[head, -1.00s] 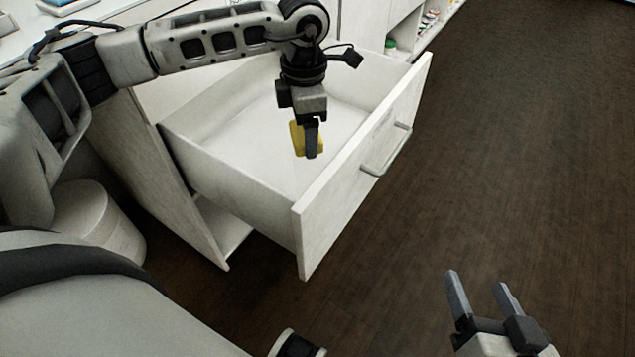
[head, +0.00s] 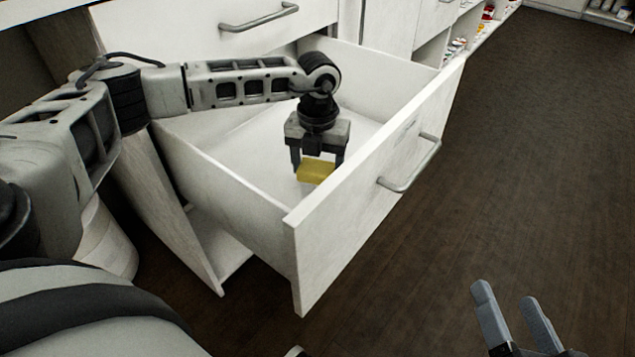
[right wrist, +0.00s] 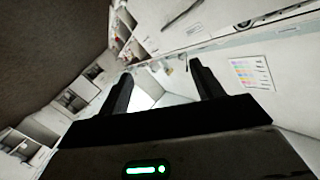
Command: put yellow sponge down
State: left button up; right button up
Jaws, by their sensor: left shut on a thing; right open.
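The yellow sponge (head: 316,172) is between the fingers of my left gripper (head: 317,166), which is shut on it. Both are inside the open white drawer (head: 225,177), near its front panel. The drawer front hides part of the view below the sponge, so I cannot tell whether the sponge touches the drawer floor. My right gripper (head: 512,308) is open and empty, outside the drawer over the dark floor. Its two fingers also show in the right wrist view (right wrist: 163,92).
The drawer's handle (head: 411,168) sticks out from its front. A closed drawer with a handle (head: 259,18) is above and behind. Shelves with small items (head: 458,45) stand at the back. The dark floor (head: 540,150) on the right is clear.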

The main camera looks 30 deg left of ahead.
aim_at(317, 180)
pick_arm(q)
notch_tip(317, 180, down, 4)
jog(key=shift+r+b, duration=0.25)
jog(key=shift+b, duration=0.35)
jog(key=shift+f, duration=0.3)
jog(key=shift+r, duration=0.1)
pick_arm(e)
jog(key=shift+a+r+m+y, duration=0.15)
jog(key=shift+r+m+y, duration=0.15)
pick_arm(q)
jog(key=o, duration=1)
pick_arm(e)
jog(key=shift+w+r+t, duration=0.1)
jog(key=shift+t, duration=0.2)
